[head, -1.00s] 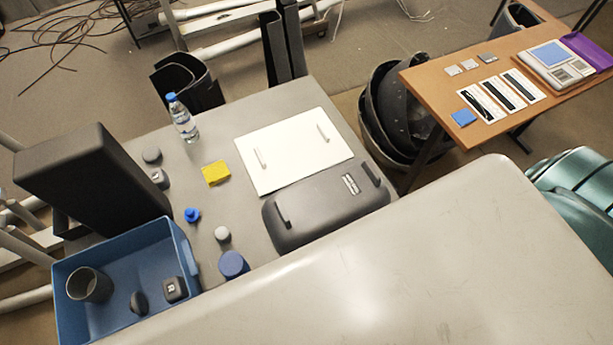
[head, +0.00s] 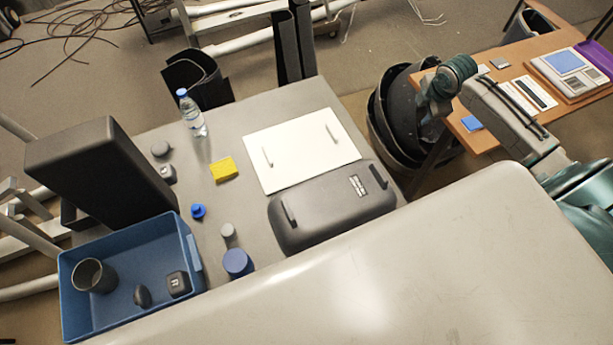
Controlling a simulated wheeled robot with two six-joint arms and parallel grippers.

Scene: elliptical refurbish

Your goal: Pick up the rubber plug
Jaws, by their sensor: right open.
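Several small pieces on the grey table could be the rubber plug, and I cannot tell for certain which it is. They are a small grey round piece (head: 228,230), a blue knob-like piece (head: 198,211) and a dark grey round piece (head: 160,149). A dark oval piece (head: 142,296) lies in the blue bin (head: 192,250). My right gripper (head: 428,114) is open, beyond the table's right edge above the black tubs, far from these pieces. Its fingers are small and dark in the view. My left gripper is out of view.
A blue cylinder (head: 237,263), yellow block (head: 224,169), water bottle (head: 192,114), white board (head: 302,150) and dark case (head: 330,207) stand on the table. A tall black box (head: 95,165) rises behind the bin. A pale rounded surface (head: 400,275) fills the foreground.

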